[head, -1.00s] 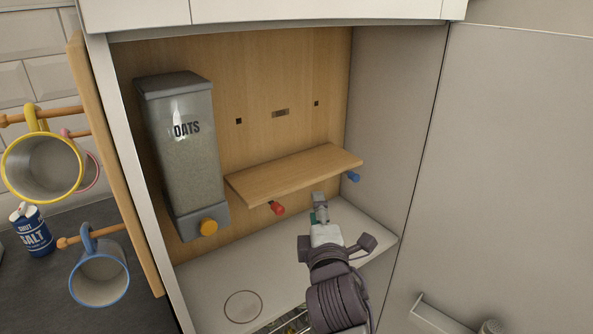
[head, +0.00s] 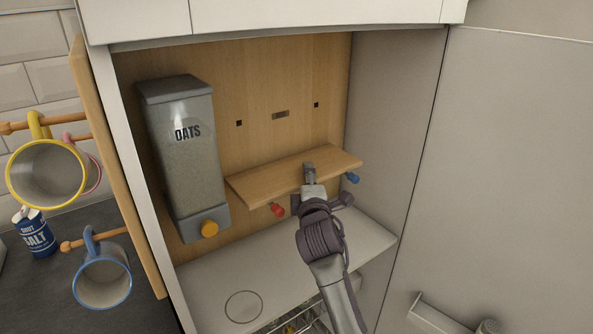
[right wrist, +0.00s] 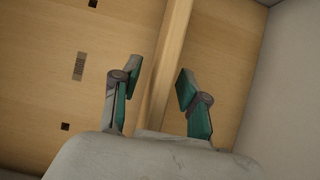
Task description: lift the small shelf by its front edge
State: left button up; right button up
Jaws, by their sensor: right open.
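The small wooden shelf (head: 262,183) is mounted low on the back panel inside the cabinet, above a red peg (head: 277,210) and a blue peg (head: 352,178). My right gripper (head: 310,168) is at the shelf's front edge, right of its middle, and covers part of it. In the right wrist view the shelf (right wrist: 178,28) runs as a strip between the two spread fingers of the right gripper (right wrist: 160,72). The gripper is open; whether a finger touches the shelf cannot be told. My left gripper is not in view.
An oats dispenser (head: 183,150) with an orange knob stands left of the shelf. Mugs (head: 46,172) hang on pegs at the left, near a salt tin (head: 35,235). The cabinet floor (head: 215,280) is mostly clear. The cabinet's side wall (head: 395,120) is close on the right.

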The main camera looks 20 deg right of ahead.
jog(key=shift+w, duration=0.2)
jog(key=shift+s, duration=0.1)
grip_shut()
jog(key=shift+r, duration=0.1)
jog(key=shift+s+d+r, duration=0.15)
jog(key=shift+r, duration=0.35)
notch_tip(320, 180, up, 6)
jog(key=shift+f, duration=0.15)
jog(key=s+d+r, duration=0.1)
jog(key=s+d, duration=0.2)
jog(key=s, duration=0.6)
jog(key=s+d+r+p, duration=0.1)
jog(key=s+d, duration=0.2)
jog(key=s, duration=0.6)
jog(key=shift+s+d, duration=0.25)
jog(key=shift+d, duration=0.1)
